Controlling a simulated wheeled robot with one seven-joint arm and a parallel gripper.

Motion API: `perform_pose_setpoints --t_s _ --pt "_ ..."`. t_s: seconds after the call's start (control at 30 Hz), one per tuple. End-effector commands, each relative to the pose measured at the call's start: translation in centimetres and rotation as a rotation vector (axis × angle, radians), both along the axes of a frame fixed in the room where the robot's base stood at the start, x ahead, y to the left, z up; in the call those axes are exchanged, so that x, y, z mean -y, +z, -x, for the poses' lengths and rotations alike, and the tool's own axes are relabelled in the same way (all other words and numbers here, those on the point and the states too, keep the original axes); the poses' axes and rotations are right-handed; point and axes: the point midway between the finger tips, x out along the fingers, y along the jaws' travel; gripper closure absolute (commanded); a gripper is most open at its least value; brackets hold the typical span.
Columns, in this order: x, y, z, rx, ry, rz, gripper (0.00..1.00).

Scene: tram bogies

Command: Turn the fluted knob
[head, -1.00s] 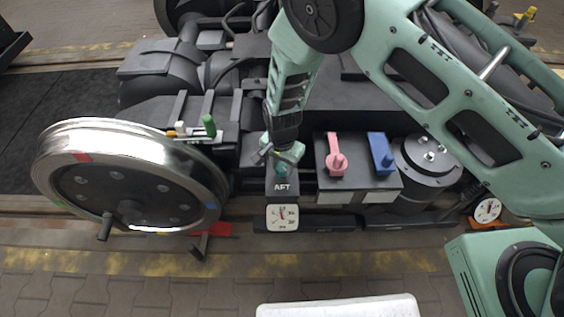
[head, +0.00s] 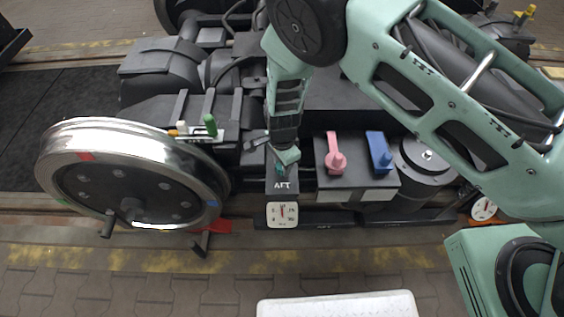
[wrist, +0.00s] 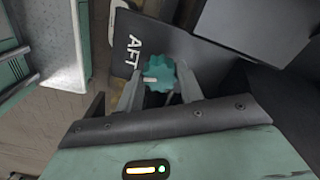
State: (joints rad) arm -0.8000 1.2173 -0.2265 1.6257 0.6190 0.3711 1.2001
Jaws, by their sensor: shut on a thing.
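The fluted knob is teal with a scalloped rim and a pale pointer mark; it shows clearly in the wrist view (wrist: 160,73). It sits on a dark box marked AFT (head: 282,186), and a small part of the knob shows in the head view (head: 280,170). My gripper (head: 284,160) is over it from above. In the wrist view the two fingers of my gripper (wrist: 158,90) are shut on the knob, one on each side. A white dial gauge (head: 283,215) with a needle near upright is on the front below the AFT box.
A box with a pink handle (head: 335,160) and a blue handle (head: 379,152) stands just right. A large steel wheel (head: 75,145) is at left. A small green lever (head: 210,125) is between. A white slab (head: 340,306) lies in front.

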Motion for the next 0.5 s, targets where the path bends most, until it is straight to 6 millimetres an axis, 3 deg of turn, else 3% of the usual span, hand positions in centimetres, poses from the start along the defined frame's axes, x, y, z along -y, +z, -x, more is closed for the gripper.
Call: perform_pose_setpoints --t_s 0.27,0.3,0.37,0.5 --pt "-0.06 -0.02 0.06 -0.001 0.001 0.000 0.86" --pt "-0.06 -0.02 0.06 -0.001 0.001 0.000 0.58" --pt "-0.05 -0.02 0.06 -0.001 0.001 0.000 0.41" --pt "-0.04 -0.01 0.03 -0.001 0.001 0.000 0.41"
